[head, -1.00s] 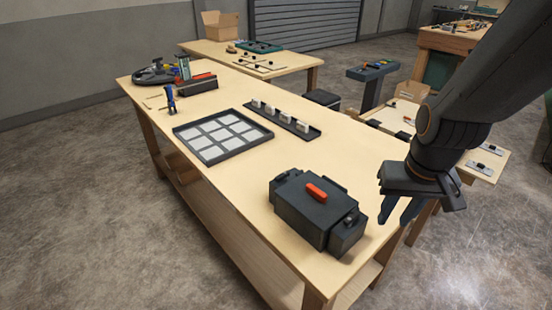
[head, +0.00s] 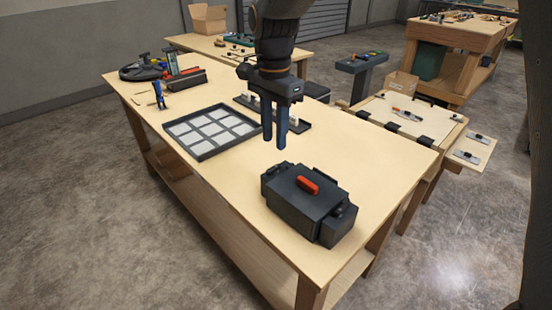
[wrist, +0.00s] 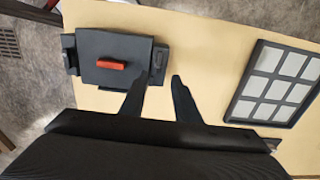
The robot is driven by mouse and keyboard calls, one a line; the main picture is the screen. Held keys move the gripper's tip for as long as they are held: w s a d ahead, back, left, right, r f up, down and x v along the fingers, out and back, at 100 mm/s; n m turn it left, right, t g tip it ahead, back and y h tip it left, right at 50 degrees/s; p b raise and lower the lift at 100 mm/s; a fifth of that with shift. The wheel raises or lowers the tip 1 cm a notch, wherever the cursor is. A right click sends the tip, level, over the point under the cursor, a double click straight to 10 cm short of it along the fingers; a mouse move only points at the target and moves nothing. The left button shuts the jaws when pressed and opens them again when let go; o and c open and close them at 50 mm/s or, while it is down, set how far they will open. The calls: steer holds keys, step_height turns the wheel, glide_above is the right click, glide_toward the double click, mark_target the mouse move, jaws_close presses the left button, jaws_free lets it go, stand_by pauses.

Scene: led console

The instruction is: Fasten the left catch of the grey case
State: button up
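The grey case (head: 305,200) sits on the bench near its front right end, with a red handle (head: 308,185) on its lid. It also shows in the wrist view (wrist: 115,78). A dark catch fitting (head: 341,209) shows at its right end, and another (wrist: 158,62) at the case's right side in the wrist view. Whether either catch is fastened is too small to tell. My gripper (head: 275,143) points down, fingers apart and empty, above the bench beyond the case's left end. In the wrist view its fingertips (wrist: 158,77) appear just beside the case.
A dark tray of pale squares (head: 185,154) lies left of the case, with a dark rack (head: 298,126) behind it. A blue clamp (head: 159,95) and other tools stand at the far end. The bench top (head: 225,185) is bare in front of the tray.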

mark_target(276, 166)
steer(key=f, duration=0.4)
steer(key=f+p, duration=0.1)
steer(key=f, duration=0.2)
steer(key=shift+d+f+p, duration=0.2)
steer(key=shift+f+p, duration=0.1)
steer(key=shift+f, duration=0.05)
jaws_close()
